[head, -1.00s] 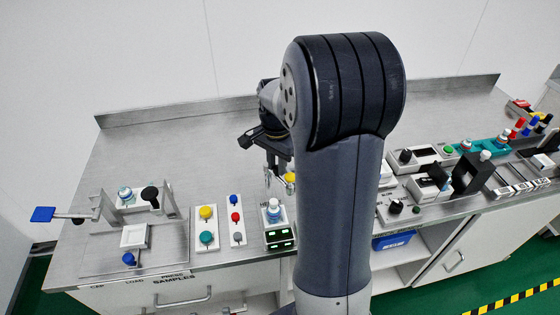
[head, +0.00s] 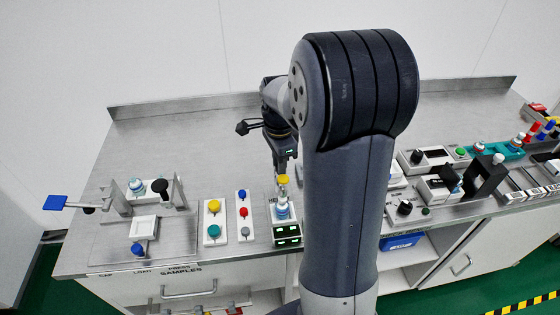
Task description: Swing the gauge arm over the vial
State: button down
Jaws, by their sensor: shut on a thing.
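The vial (head: 282,210), white and blue, stands upright in a small white station with two lit green displays (head: 287,236) at its front. The gauge arm shows mainly as a yellow knob (head: 283,179); it appears right above the vial, and the gap between them is too small to judge. My gripper (head: 283,173) points down at the yellow knob and is shut on the gauge arm. The fingertips are small, and my own arm hides the area just right of the station.
Left of the station are a panel with red and blue buttons (head: 243,212) and one with yellow and teal buttons (head: 213,222). A press with a blue paddle (head: 54,202) stands further left. Black-framed devices (head: 485,180) crowd the right. The bench behind is clear.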

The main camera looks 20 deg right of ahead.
jog(key=c, duration=1.5)
grip_release()
jog(key=shift+c, duration=0.2)
jog(key=shift+r, duration=0.15)
notch_tip(320, 180, up, 11)
jog(key=shift+f+b, duration=0.2)
jog(key=shift+b, duration=0.2)
notch_tip(320, 180, down, 11)
jog(key=shift+r+p, duration=0.1)
jog(key=shift+p, duration=0.35)
